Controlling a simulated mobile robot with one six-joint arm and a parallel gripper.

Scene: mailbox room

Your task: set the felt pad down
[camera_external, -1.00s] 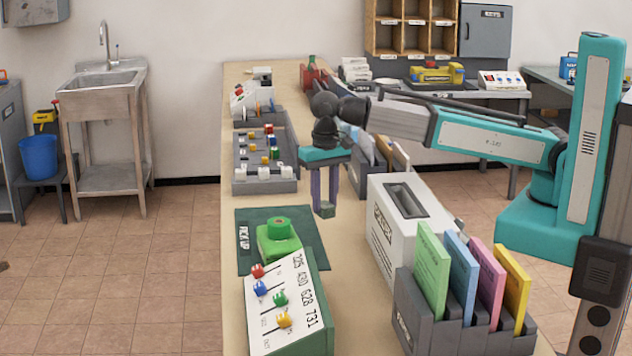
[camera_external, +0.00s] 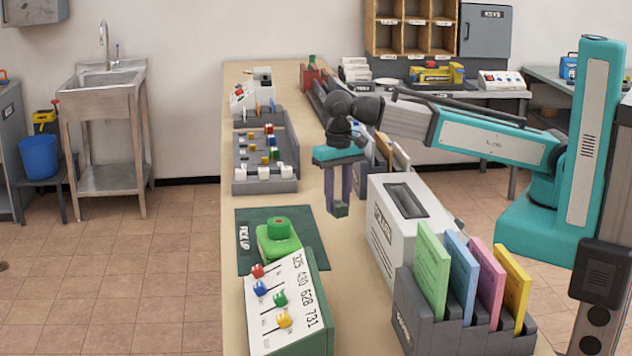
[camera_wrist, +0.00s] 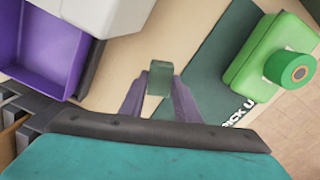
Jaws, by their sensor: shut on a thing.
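The felt pad (camera_external: 340,209) is a small dark green block. My gripper (camera_external: 339,196) points down and is shut on it, with the pad at the fingertips over the tan worktop (camera_external: 223,190). In the wrist view the pad (camera_wrist: 161,76) shows between the two purple fingers of my gripper (camera_wrist: 160,88). It appears held above the surface, apart from the dark green pick-up mat (camera_external: 312,250), but its exact height is hard to tell.
A bright green object with a round top (camera_external: 279,246) stands on the mat. A white slotted box (camera_external: 395,240) is to the right of my gripper, with a grey card holder (camera_external: 425,315) in front. A grey sorting tray (camera_external: 240,186) lies behind left. Bare worktop shows beneath the pad.

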